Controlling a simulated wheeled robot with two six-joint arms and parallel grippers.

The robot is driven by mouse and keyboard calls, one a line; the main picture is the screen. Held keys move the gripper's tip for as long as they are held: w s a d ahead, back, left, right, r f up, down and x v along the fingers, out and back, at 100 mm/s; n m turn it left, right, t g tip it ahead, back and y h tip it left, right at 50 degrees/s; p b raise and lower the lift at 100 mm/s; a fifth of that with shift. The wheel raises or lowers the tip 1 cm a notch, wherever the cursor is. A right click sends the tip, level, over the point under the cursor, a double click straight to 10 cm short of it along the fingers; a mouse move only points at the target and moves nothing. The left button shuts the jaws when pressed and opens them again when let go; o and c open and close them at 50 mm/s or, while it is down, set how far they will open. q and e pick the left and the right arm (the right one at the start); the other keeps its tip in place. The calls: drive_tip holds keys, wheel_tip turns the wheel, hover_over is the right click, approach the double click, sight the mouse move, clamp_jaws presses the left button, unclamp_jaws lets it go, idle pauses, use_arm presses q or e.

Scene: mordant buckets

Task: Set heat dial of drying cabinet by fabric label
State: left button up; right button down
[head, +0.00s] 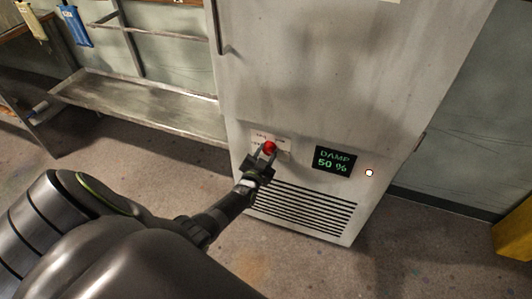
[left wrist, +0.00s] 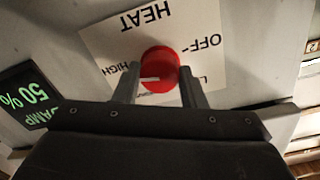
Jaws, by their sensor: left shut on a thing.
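The drying cabinet (head: 310,75) is a tall pale metal box. Its red heat dial (head: 270,147) sits low on the front, on a white plate. In the left wrist view the dial (left wrist: 160,68) shows a white pointer mark towards the word HIGH at the picture's left. HEAT and OFF are readable there; another word starting with L is partly hidden by a finger. My left gripper (head: 266,158) is shut on the dial, one finger (left wrist: 125,84) on each side. A display (head: 334,161) reads DAMP 50 %. No fabric label is readable. My right gripper is out of view.
A lit round lamp (head: 369,173) is right of the display, and vent slats (head: 300,208) lie below the dial. A metal rack (head: 150,105) stands left of the cabinet. Blue (head: 75,25) and beige (head: 32,20) cloths hang at the upper left. A yellow object (head: 513,232) is at the right edge.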

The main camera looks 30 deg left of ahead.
use_arm(q)
drive_tip(key=shift+f, duration=0.15)
idle(0.4)
drive_tip(key=o, duration=1)
drive_tip(key=shift+s, duration=0.3)
drive_tip(key=p+v, duration=0.2)
drive_tip(key=v, duration=1.4)
drive_tip(key=shift+s+d, duration=0.15)
drive_tip(key=shift+s, duration=0.25)
